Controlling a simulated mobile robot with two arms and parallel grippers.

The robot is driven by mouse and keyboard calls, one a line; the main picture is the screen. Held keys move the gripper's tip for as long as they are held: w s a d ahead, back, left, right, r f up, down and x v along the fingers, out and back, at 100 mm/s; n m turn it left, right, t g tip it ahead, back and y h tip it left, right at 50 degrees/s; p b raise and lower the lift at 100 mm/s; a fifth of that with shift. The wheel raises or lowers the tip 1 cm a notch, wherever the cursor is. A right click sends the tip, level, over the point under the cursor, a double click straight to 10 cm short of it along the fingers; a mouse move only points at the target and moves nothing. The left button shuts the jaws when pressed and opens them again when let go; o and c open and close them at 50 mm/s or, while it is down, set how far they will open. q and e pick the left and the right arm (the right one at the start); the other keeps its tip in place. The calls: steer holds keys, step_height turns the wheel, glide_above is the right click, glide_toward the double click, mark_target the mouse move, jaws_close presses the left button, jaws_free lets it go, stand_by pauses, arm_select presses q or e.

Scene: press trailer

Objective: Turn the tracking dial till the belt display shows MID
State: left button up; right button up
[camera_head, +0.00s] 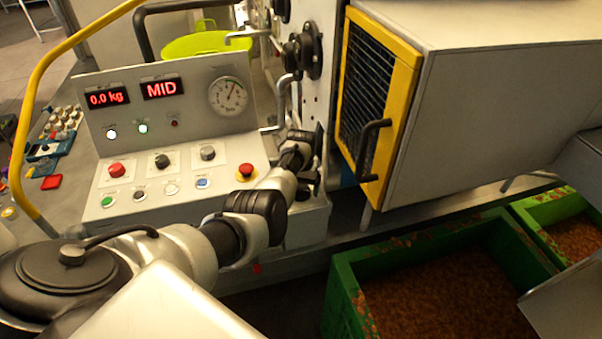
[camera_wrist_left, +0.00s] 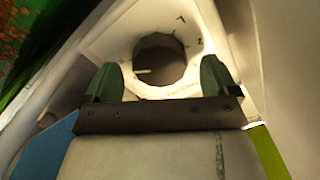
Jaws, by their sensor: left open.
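The belt display (camera_head: 162,88) on the grey control panel shows MID in red letters. In the left wrist view the tracking dial (camera_wrist_left: 162,55) is a dark, many-sided knob with a white pointer line, on a pale plate with small marks. My left gripper (camera_wrist_left: 160,82) is open, its two green-padded fingers apart at the near side of the dial, one towards each side. I cannot tell if they touch it. In the head view my left arm reaches past the panel's right end, and the dial is hidden there. My right gripper is not in view.
A red emergency button (camera_head: 246,170) sits close to my arm. A yellow-framed guard (camera_head: 405,100) with a black handle stands to the right. A green crate (camera_head: 343,290) is below.

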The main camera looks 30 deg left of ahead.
mark_target(301, 189)
arm_select(q)
step_height(301, 189, up, 10)
stand_by(0.4)
steer(key=shift+f, duration=0.1)
